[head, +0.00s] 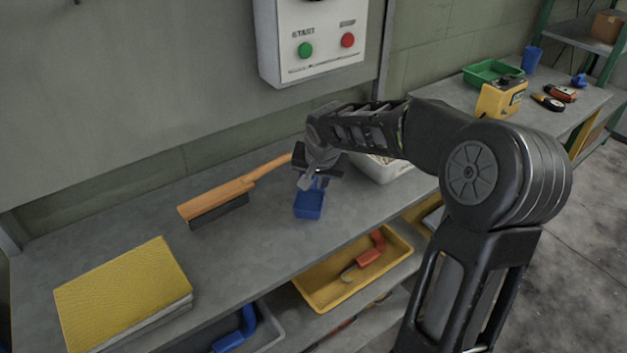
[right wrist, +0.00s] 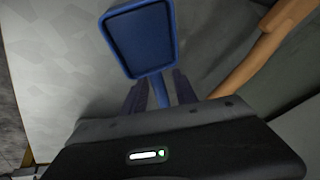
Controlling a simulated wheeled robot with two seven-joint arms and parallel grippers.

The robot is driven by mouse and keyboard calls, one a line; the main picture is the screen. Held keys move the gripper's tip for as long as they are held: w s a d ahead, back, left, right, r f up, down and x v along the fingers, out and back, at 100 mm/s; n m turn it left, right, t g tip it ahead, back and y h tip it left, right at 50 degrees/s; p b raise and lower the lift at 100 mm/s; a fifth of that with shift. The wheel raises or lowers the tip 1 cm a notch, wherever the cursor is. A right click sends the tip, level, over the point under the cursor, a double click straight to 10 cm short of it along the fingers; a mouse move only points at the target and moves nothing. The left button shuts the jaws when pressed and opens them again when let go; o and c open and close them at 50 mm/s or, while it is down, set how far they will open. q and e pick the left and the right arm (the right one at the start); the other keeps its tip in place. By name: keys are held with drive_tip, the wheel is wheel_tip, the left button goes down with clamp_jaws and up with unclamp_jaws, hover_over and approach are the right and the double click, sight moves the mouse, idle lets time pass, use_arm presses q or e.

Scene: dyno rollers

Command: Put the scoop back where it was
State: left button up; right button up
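The blue scoop (head: 308,204) is at the middle of the grey bench, near its front edge. In the right wrist view its square bowl (right wrist: 140,38) fills the top middle, with the narrow handle running back between my fingers. My right gripper (head: 314,181) reaches down over the scoop, its fingers (right wrist: 160,94) close on both sides of the handle, and looks shut on it. I cannot tell whether the bowl touches the bench or hangs just above it. My left gripper is not in view.
An orange-handled brush (head: 220,197) lies left of the scoop. A white container (head: 385,169) stands behind my right arm. A yellow book (head: 120,290) lies at front left. A yellow bin (head: 335,290) with a red-handled tool sits on the lower shelf. Bench between book and scoop is clear.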

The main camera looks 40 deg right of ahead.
drive_tip(key=shift+s+r, duration=0.25)
drive_tip(key=shift+r, duration=0.25)
drive_tip(key=v, duration=1.1)
idle(1.1)
